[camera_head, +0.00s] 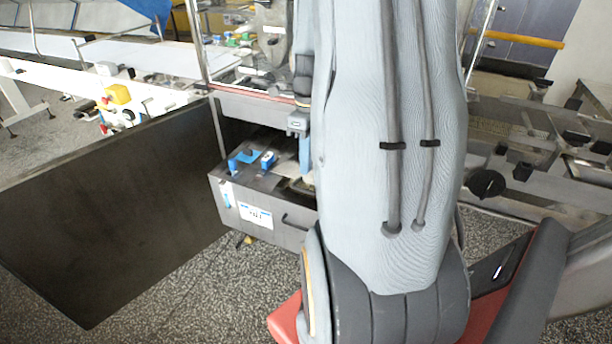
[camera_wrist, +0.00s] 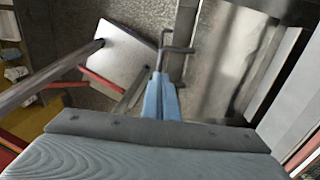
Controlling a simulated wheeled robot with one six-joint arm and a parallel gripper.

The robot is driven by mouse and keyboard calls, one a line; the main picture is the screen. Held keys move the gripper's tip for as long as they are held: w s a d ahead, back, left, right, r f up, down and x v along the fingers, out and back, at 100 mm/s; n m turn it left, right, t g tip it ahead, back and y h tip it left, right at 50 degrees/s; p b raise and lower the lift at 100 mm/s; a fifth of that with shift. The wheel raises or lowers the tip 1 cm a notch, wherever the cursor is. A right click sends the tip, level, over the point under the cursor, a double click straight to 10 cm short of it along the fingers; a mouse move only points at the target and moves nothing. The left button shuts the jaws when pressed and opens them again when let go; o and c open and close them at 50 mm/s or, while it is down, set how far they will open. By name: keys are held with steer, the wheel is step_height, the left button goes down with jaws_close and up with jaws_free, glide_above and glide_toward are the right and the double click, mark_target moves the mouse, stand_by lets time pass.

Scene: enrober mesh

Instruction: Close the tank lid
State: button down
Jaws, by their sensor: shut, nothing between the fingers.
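A grey metal box with a white label (camera_head: 240,212), probably the tank, stands low under the machine in the head view. Its top holds blue fittings (camera_head: 268,160), and a dark handle is on its front. Which part is the tank lid I cannot tell for sure. In the wrist view my gripper's pale blue fingers (camera_wrist: 160,78) are together with nothing between them. A bent metal handle (camera_wrist: 178,49) lies just beyond the fingertips; whether they touch it is unclear. A flat pale metal plate (camera_wrist: 128,54) is left of them. My arm hides the box's right end in the head view.
A large dark panel (camera_head: 110,215) stands swung out at the left, over speckled floor. A conveyor (camera_head: 150,55) runs behind it. Machine rails and a black knob (camera_head: 486,183) are at the right. In the wrist view, bars cross at left and metal panels stand at right.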

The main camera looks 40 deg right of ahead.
steer(key=shift+s+a+f+p, duration=0.15)
steer(key=shift+f+p, duration=0.1)
steer(key=shift+f, duration=1.05)
steer(key=shift+a+f+p, duration=0.15)
steer(key=shift+f+p, duration=0.1)
steer(key=shift+f, duration=1)
